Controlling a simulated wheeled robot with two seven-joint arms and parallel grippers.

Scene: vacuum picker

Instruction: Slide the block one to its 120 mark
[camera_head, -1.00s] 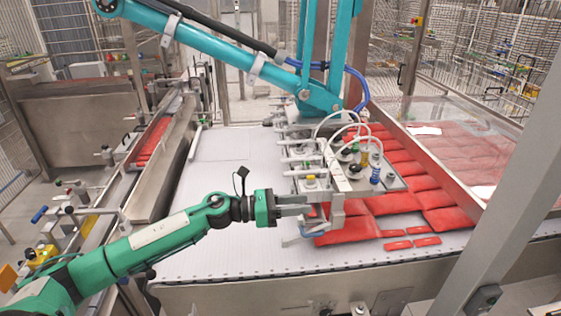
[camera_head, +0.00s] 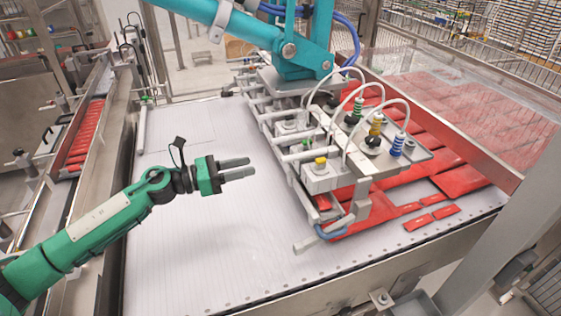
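The vacuum picker (camera_head: 342,165) hangs over the white belt, with a row of sliding blocks and rods along its left side. A pale block with a yellow fitting (camera_head: 320,165) sits near its front end. I cannot tell which block is block one, and no 120 mark is readable. My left gripper (camera_head: 253,167) is left of the picker, over the belt, apart from the blocks and empty. Its two grey fingers point right with a narrow gap between them. My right gripper is not in view.
The teal arm (camera_head: 250,28) carries the picker from above. Red packs (camera_head: 462,180) lie under and right of it, beside a metal rail (camera_head: 470,150). The white belt (camera_head: 210,235) is clear around my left gripper. A grey post (camera_head: 500,240) stands at right.

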